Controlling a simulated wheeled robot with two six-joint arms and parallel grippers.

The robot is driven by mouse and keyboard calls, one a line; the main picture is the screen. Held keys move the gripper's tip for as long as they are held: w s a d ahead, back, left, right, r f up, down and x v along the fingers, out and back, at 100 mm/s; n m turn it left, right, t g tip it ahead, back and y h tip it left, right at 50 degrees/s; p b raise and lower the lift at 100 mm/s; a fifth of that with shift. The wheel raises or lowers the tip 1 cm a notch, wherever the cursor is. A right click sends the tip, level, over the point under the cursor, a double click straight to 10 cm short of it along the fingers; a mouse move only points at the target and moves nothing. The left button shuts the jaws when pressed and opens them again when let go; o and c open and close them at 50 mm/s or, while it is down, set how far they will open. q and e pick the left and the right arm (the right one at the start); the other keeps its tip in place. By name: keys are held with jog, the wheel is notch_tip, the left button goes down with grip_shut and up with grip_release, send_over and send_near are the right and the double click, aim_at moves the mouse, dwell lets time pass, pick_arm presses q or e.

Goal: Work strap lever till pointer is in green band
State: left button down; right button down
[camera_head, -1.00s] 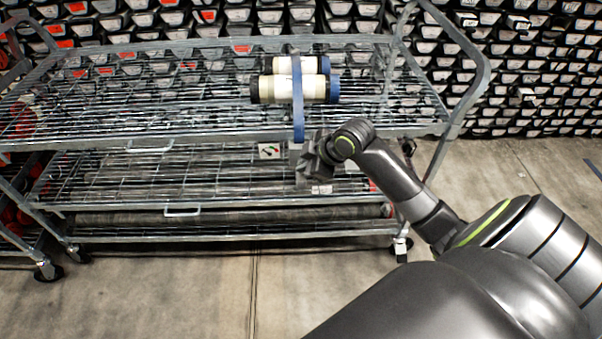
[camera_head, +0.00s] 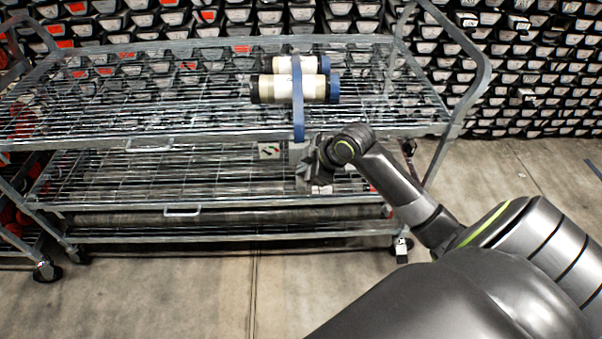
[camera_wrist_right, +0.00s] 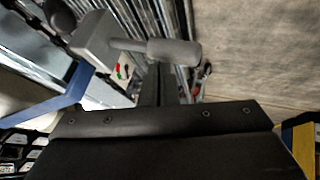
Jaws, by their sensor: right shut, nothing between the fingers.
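Two white core liners (camera_head: 318,89) with dark and blue ends lie on the cart's top shelf. A blue strap (camera_head: 298,118) passes over them and down the shelf's front edge; it also shows in the right wrist view (camera_wrist_right: 62,103). The strap lever (camera_wrist_right: 172,51), with a grey rounded handle, stands just beyond my right gripper in the wrist view. My right gripper (camera_head: 314,167) is shut and empty, beside the ratchet area. My left gripper is out of view.
The wire-shelf cart (camera_head: 190,135) has lower shelves below the strap, with pull handles (camera_head: 182,212) on their front edges. Another cart (camera_head: 20,225) stands at the left edge. Racks of dark bins (camera_head: 530,85) fill the back wall. The concrete floor in front is clear.

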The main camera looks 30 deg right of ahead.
jog(key=shift+s+a+f+b, duration=0.15)
jog(key=shift+f+b, duration=0.25)
jog(key=shift+f, duration=0.5)
jog(key=shift+s+a+f+b, duration=0.1)
jog(key=shift+s+f+b, duration=0.2)
jog(key=shift+f, duration=0.55)
dwell(1.2)
jog(key=shift+w+r, duration=0.1)
dwell(0.4)
jog(key=shift+w+d+r+p, duration=0.15)
jog(key=shift+w+r+p, duration=0.05)
jog(key=shift+r+p, duration=0.7)
jog(key=shift+w+d+r+p, duration=0.1)
jog(key=shift+w+r+p, duration=0.05)
jog(key=shift+r+p, duration=0.8)
jog(key=shift+w+d+r+p, duration=0.15)
jog(key=shift+w+r+p, duration=0.05)
jog(key=shift+r+p, duration=0.7)
jog(key=r+p, duration=0.3)
jog(key=w+r+p, duration=0.1)
jog(key=p, duration=0.1)
jog(key=shift+d+r, duration=0.25)
jog(key=shift+r, duration=0.15)
jog(key=shift+s, duration=0.1)
